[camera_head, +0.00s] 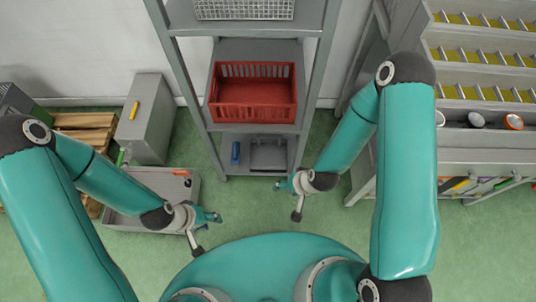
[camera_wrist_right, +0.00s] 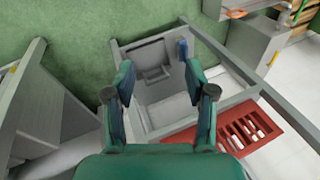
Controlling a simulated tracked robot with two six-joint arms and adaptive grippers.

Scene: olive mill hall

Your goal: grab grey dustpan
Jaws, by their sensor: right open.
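The grey dustpan (camera_head: 268,155) lies on the bottom shelf of the grey rack, right of a blue object (camera_head: 236,152). In the right wrist view the dustpan (camera_wrist_right: 152,62) shows beyond my fingers, and the blue object (camera_wrist_right: 183,50) is to its right. My right gripper (camera_head: 281,185) is in front of the rack, apart from the dustpan. In the wrist view its two fingers (camera_wrist_right: 159,78) are spread with nothing between them. My left gripper (camera_head: 214,217) is over the floor beside a grey tray, and its fingers are too small to read.
A red crate (camera_head: 253,116) stands on the shelf above the dustpan; it also shows in the wrist view (camera_wrist_right: 262,133). Rack posts flank the shelf. A grey tray (camera_head: 112,217) and grey cabinet (camera_head: 147,145) are at left. A stepped bin rack (camera_head: 460,140) stands right.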

